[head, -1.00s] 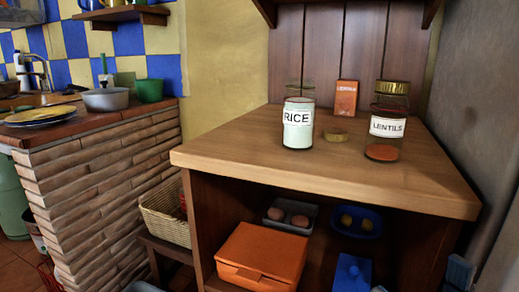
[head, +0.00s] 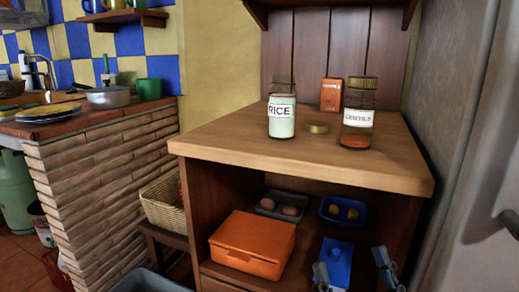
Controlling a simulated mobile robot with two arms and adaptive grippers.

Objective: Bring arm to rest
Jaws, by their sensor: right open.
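My right gripper (head: 352,270) shows at the bottom right of the head view, with its two grey fingers spread apart and nothing visible between them. It is low in front of the wooden counter unit (head: 200,150), and a blue box (head: 336,262) on the lower shelf shows between and behind the fingers. Most of the right arm is out of the picture. My left gripper is not in view.
On the counter top stand a rice jar (head: 281,123), a lentils jar (head: 357,121), a gold lid (head: 317,128) and an orange packet (head: 331,94). Below are an orange box (head: 252,245), an egg tray (head: 268,206) and a blue tray (head: 335,218). A grey appliance (head: 475,150) borders the right.

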